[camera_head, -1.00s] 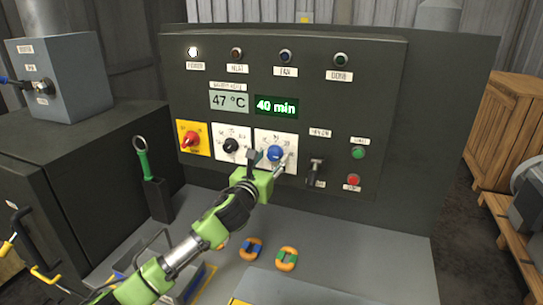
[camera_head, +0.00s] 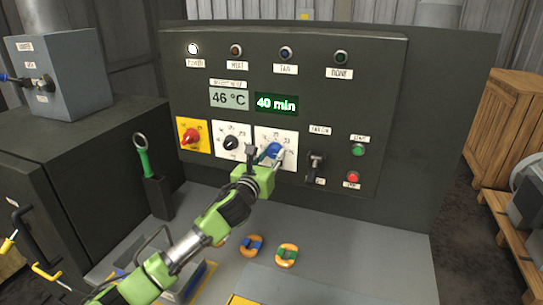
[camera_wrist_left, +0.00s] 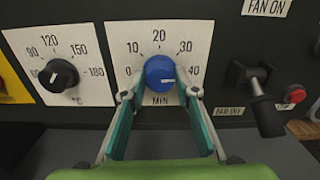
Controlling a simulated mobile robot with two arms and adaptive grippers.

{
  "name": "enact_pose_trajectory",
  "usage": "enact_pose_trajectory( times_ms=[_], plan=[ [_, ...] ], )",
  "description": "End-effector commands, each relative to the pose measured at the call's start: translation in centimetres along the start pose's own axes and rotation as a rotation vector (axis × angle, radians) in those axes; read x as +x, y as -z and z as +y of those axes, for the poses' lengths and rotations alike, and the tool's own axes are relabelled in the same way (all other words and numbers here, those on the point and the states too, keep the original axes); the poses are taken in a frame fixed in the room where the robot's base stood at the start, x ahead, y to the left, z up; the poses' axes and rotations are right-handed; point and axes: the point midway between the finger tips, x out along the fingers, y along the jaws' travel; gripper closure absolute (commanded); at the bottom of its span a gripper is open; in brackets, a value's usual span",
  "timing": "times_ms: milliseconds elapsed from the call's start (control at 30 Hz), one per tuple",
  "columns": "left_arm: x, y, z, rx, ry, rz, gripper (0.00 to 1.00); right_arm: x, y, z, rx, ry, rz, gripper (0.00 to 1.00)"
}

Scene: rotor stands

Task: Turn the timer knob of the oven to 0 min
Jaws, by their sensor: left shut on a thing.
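The blue timer knob (camera_head: 274,149) sits on a white dial plate on the oven's dark front panel. In the left wrist view the knob (camera_wrist_left: 159,72) is in the middle of a scale from 0 at left to 40 at right, marked MIN. The green timer display (camera_head: 276,104) reads 40 min. My left gripper (camera_head: 266,157) is at the knob; its two teal fingers (camera_wrist_left: 157,88) are shut on the knob's left and right sides. My right gripper is not in view.
A black temperature knob (camera_head: 231,143) and a red switch (camera_head: 190,137) are left of the timer. A black fan lever (camera_head: 315,165) and green and red buttons are to its right.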

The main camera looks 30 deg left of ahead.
Motion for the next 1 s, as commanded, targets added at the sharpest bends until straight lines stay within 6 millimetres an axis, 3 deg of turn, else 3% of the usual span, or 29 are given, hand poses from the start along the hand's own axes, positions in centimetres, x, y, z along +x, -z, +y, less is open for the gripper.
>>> enact_pose_trajectory(
  times_ms=[1000],
  plan=[
    [0.0,0.0,-0.1,-0.898,-0.002,0.002,0.93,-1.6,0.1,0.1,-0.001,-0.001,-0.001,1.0]
  ],
)
